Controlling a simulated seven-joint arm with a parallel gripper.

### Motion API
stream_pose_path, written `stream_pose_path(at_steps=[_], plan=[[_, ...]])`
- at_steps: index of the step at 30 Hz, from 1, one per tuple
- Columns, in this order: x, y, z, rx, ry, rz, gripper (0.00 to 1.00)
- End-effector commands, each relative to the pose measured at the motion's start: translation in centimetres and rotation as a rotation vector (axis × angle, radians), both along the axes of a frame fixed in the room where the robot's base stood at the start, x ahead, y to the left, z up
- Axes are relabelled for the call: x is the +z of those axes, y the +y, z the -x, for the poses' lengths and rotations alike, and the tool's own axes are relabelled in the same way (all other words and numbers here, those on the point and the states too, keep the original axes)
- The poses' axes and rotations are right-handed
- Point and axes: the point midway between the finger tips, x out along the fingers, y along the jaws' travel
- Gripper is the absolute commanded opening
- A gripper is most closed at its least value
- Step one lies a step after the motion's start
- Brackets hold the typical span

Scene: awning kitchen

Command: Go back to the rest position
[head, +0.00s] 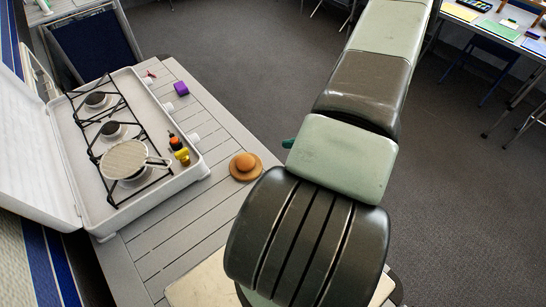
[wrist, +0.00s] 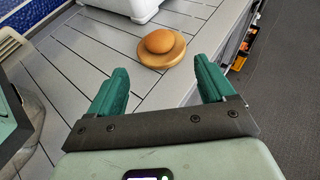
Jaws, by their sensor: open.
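My gripper (wrist: 160,88) shows in the wrist view with its two green fingers wide apart and nothing between them. Ahead of the fingers, apart from them, an orange-brown round thing (wrist: 160,41) sits on a round wooden plate (wrist: 147,57) on the slatted table. In the head view the round thing (head: 245,161) and plate (head: 241,177) are left of my arm, near the table's right edge. My arm hides most of my gripper there; only a bit of green shows beside the arm.
A white camp stove (head: 193,178) with an open lid stands on the slatted table (head: 190,227). A pan (head: 124,160) rests on its front burner. Grey floor (head: 245,55) is clear beyond; another table (head: 500,28) stands at upper right.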

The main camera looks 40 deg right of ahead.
Motion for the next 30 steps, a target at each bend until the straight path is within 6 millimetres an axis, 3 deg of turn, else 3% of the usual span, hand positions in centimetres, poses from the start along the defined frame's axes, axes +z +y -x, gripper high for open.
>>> stream_pose_path(at_steps=[6, 23, 26, 30], plan=[[0.6, -0.9, 1.0, 0.0, 0.0, 0.0, 0.82], [0.6, -0.8, 1.0, 0.002, 0.0, 0.0, 0.82], [1.5, -0.6, 0.4, 0.039, -0.008, 0.018, 0.82], [5.4, 0.7, -1.7, 0.213, -0.037, 0.105, 0.82]])
